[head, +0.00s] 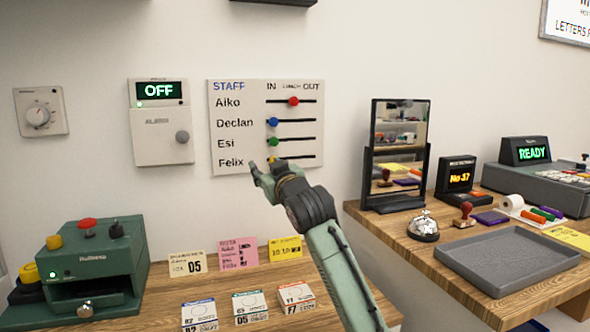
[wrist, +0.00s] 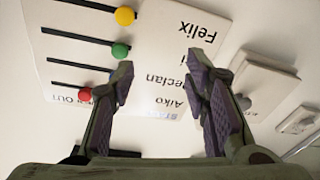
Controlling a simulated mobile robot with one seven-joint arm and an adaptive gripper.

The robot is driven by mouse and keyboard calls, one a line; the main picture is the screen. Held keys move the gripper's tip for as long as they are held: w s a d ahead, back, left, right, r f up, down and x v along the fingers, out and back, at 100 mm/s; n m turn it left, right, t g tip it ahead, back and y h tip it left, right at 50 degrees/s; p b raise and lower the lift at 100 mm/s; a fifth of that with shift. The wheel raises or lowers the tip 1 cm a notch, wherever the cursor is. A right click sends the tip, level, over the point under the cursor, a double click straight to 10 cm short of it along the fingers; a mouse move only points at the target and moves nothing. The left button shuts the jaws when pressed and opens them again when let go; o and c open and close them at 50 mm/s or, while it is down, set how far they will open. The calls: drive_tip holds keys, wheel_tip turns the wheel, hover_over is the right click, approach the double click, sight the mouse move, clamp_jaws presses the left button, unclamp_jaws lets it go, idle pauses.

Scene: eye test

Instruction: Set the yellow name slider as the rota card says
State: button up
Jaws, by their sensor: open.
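The staff board (head: 240,142) hangs on the wall, with rows Aiko, Declan, Esi and Felix and columns IN, LUNCH and OUT. The yellow slider (head: 272,160) is at the IN end of the Felix row; it also shows in the wrist view (wrist: 124,16). My gripper (head: 264,170) is open and empty in front of the board's lower edge. In the wrist view its fingers (wrist: 160,72) are apart, and the yellow slider lies beyond the left fingertip, not between them. A pink card (head: 238,254) with small rows, perhaps the rota card, stands on the left table; its writing is unreadable.
The red slider (head: 293,101) is at LUNCH; blue (head: 273,122) and green (head: 273,141) are at IN. Left of the board are an OFF box (head: 160,135) and a dial (head: 39,115). A mirror (head: 397,150) stands right. Cards and a green machine (head: 100,262) sit below.

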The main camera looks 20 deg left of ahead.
drive_tip(key=w+d+f+m+h, duration=0.1)
drive_tip(key=w+d+h, duration=0.1)
drive_tip(key=w+d, duration=0.15)
drive_tip(key=p+x, duration=0.3)
drive_tip(key=x, duration=0.6)
drive_tip(key=shift+w+a, duration=0.2)
drive_tip(key=shift+w, duration=0.15)
clamp_jaws()
idle(0.3)
